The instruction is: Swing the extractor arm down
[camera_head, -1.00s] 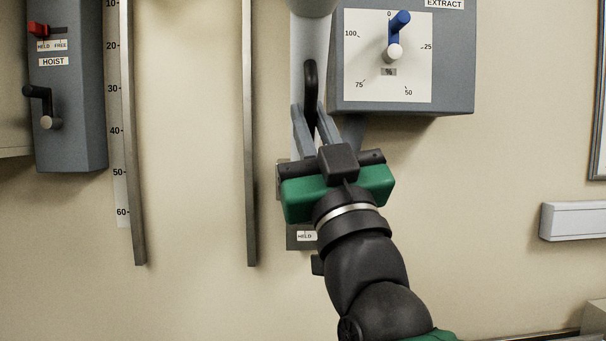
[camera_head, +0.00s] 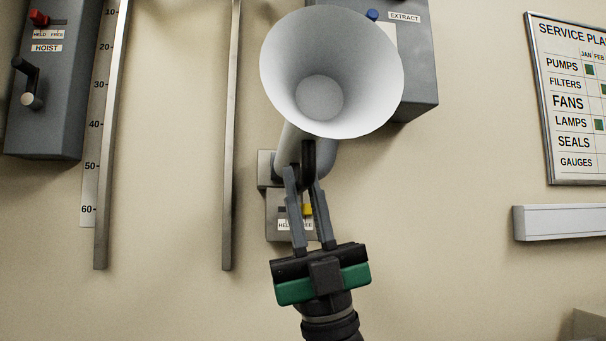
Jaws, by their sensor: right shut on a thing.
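The extractor arm is a pale grey tube (camera_head: 289,143) with a wide white funnel hood (camera_head: 355,45) at its end. The hood faces me and hides part of the tube. A black handle (camera_head: 308,156) sits on the tube below the hood. My right gripper (camera_head: 306,175) comes from below with its two grey fingers shut on the black handle. Behind the fingers is a small grey lock box (camera_head: 274,222) with a yellow slider (camera_head: 307,209) at the right of its slot, partly hidden. My left gripper is not in view.
The grey EXTRACT box (camera_head: 420,75) is behind the hood, its dial mostly hidden. At left are the HOIST box (camera_head: 45,100), a scale (camera_head: 90,190) and two metal rails (camera_head: 231,150). A service board (camera_head: 570,100) hangs at right, above a pale ledge (camera_head: 560,222).

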